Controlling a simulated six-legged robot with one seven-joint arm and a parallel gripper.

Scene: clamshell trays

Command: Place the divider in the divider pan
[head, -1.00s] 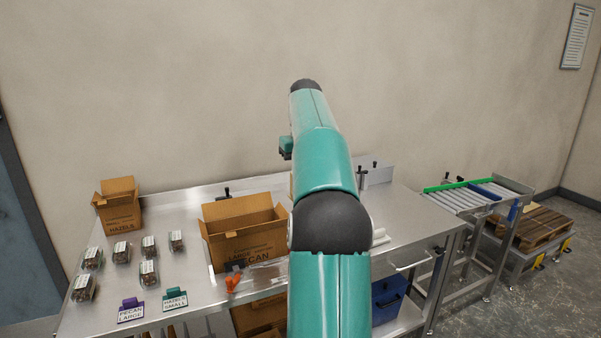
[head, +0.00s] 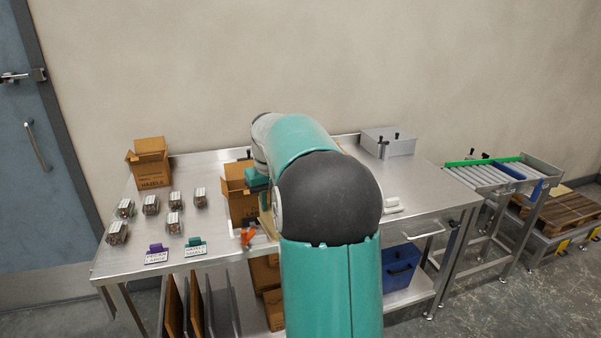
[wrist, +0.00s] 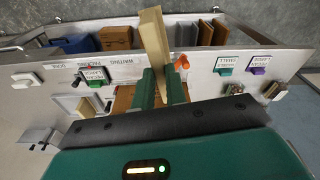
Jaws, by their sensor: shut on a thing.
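The divider (wrist: 155,40) is a pale tan flat piece. My gripper (wrist: 161,76) is shut on it, with a teal finger on each side, and it extends past the fingers toward the table's front edge. In the head view the divider (head: 266,221) shows partly beside my arm, near the open carton. My gripper (head: 257,179) is over or beside the open brown carton (head: 240,205); the height cannot be told. A cream, tray-like thing (wrist: 84,107) lies left of my gripper in the wrist view; I cannot tell surely that it is the divider pan. My arm hides that area in the head view.
Several clear packs (head: 151,204) and purple (head: 156,248) and green (head: 195,243) sign holders stand on the left. An orange tool (head: 248,236) lies by the carton. A hazels carton (head: 150,170) stands at back left, a grey box (head: 388,143) at back right.

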